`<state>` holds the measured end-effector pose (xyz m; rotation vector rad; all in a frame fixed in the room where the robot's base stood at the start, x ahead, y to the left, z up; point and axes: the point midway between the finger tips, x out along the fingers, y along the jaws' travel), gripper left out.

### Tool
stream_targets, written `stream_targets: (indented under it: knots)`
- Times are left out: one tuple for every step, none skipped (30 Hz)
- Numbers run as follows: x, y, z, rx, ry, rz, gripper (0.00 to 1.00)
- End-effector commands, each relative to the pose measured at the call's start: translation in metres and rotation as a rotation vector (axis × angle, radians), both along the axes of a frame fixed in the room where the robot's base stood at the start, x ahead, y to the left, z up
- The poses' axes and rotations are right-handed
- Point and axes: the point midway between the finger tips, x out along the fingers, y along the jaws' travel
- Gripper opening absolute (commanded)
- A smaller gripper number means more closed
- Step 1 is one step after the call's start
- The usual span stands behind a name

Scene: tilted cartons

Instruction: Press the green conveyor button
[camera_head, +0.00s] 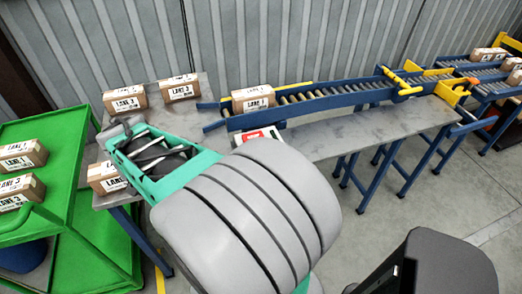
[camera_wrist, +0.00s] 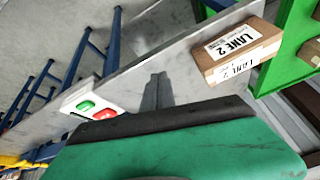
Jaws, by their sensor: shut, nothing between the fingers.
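The green button (camera_wrist: 86,105) sits beside a red button (camera_wrist: 104,116) on a white panel (camera_wrist: 72,107) in the wrist view, to the left of my gripper. The panel lies on the grey table. In the head view the white panel (camera_head: 245,137) shows near the conveyor, with a red patch; my arm covers part of it. My gripper (camera_wrist: 157,78) is shut and empty, its fingers pointing over the table between the panel and a carton. It looks apart from the green button; its height over the table is hard to tell.
A carton marked LANE 2 (camera_wrist: 235,50) stands to the right of my gripper in the wrist view. In the head view a conveyor (camera_head: 330,97) bears a carton (camera_head: 253,99). More cartons stand on the grey table (camera_head: 365,133) and a green cart (camera_head: 70,165).

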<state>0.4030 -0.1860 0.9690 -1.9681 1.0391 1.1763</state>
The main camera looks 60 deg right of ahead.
Motion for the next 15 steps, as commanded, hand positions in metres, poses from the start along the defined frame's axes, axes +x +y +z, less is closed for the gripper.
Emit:
stream_targets:
  knots:
    - [-0.004,-0.037,-0.001,-0.01,-0.029,-0.162,0.0]
    - [-0.008,-0.058,-0.002,-0.018,-0.052,-0.257,0.0]
    - [-0.014,-0.086,-0.003,-0.031,-0.084,-0.382,0.0]
    - [-0.02,-0.106,-0.004,-0.043,-0.109,-0.471,0.0]
    - [-0.028,-0.126,-0.006,-0.055,-0.134,-0.56,0.0]
    - [-0.039,-0.151,-0.008,-0.075,-0.168,-0.675,0.0]
    - [-0.049,-0.17,-0.009,-0.092,-0.194,-0.76,0.0]
    - [-0.06,-0.188,-0.01,-0.108,-0.221,-0.841,0.0]
    - [-0.075,-0.21,-0.012,-0.132,-0.255,-0.941,0.0]
    - [-0.086,-0.225,-0.014,-0.15,-0.281,-1.009,0.0]
    - [-0.097,-0.238,-0.015,-0.168,-0.305,-1.073,0.0]
    - [-0.111,-0.253,-0.016,-0.191,-0.335,-1.144,0.0]
    - [-0.12,-0.263,-0.017,-0.206,-0.354,-1.191,0.0]
    - [-0.128,-0.27,-0.018,-0.219,-0.372,-1.23,0.0]
    - [-0.137,-0.279,-0.018,-0.235,-0.393,-1.273,0.0]
